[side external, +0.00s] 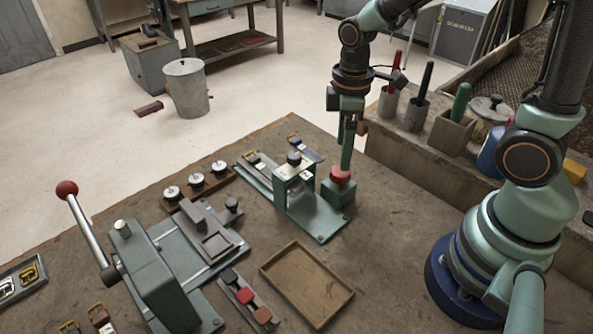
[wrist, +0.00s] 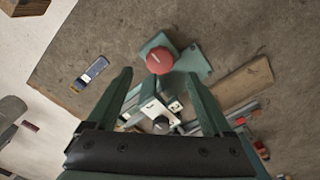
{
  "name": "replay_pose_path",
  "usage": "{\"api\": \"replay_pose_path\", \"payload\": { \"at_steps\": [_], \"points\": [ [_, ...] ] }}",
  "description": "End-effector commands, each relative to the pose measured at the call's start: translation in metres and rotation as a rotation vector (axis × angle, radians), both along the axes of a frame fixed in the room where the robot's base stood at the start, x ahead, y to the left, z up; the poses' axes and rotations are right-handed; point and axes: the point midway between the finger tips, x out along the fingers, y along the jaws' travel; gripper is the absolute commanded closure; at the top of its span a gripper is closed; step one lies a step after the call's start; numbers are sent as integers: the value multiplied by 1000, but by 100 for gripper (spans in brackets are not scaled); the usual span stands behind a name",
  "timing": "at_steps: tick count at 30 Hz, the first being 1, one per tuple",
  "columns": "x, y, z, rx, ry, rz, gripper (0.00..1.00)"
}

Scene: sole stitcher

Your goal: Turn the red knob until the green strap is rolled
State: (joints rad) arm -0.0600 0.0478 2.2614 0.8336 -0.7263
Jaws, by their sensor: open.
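The red knob (side external: 341,175) tops a small green block on the right of the green fixture (side external: 318,222). In the wrist view the red knob (wrist: 159,60) shows just beyond and between the fingertips. My gripper (side external: 346,164) points down right over the knob, and its fingers (wrist: 158,74) are spread apart with nothing held. I cannot tell whether they touch the knob. A long green piece with a brass buckle end (side external: 254,160) runs into the left of the fixture; whether it is the green strap is unclear. The fixture's middle is partly hidden in the wrist view.
A blue buckled strap (side external: 306,149) lies behind the fixture. A shallow wooden tray (side external: 287,312) is in front. A green lever press (side external: 150,272) with a red ball handle stands left. Tool cups (side external: 416,115) stand on the ledge at right. Bare table lies right of the fixture.

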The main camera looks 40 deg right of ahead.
Motion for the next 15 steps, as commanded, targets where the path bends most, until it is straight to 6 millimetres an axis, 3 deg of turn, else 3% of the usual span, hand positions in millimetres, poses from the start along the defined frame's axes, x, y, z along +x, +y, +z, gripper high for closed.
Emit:
{"api": "replay_pose_path", "payload": {
  "at_steps": [6, 15],
  "points": [
    [-1, 0, -37, -1, 5, -1, 15],
    [0, 0, -56, 0, 0, -1, 15]
  ]
}}
